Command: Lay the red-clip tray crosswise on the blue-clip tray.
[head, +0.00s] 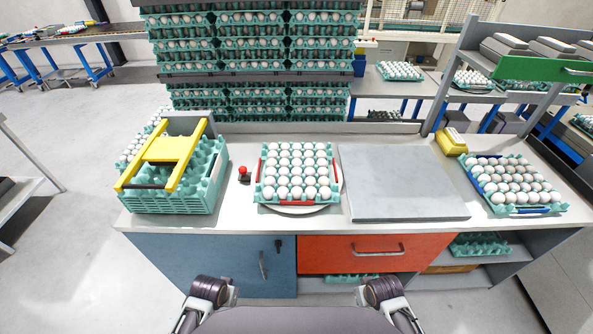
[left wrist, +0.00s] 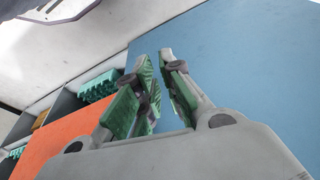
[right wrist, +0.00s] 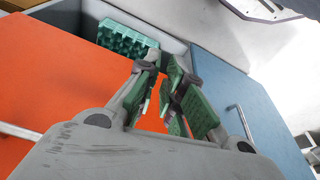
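The red-clip tray (head: 260,197) is full of white eggs and sits on a round white plate left of the grey slab, with red clips on its sides and front. The blue-clip tray (head: 497,209), also full of eggs, sits at the counter's right end with blue clips on its left and front edges. The trays are well apart. My left gripper (left wrist: 157,57) and right gripper (right wrist: 161,55) are empty, fingers parted, below the counter top before the cabinet fronts. In the head view only my wrists show at the bottom, far from both trays.
A grey slab (head: 400,185) lies between the trays. A teal crate with a yellow handle (head: 165,150) stands at the left. A red button (head: 243,173) and a yellow box (head: 452,142) are on the counter (head: 235,212). A grey shelf post (head: 447,95) rises behind at right.

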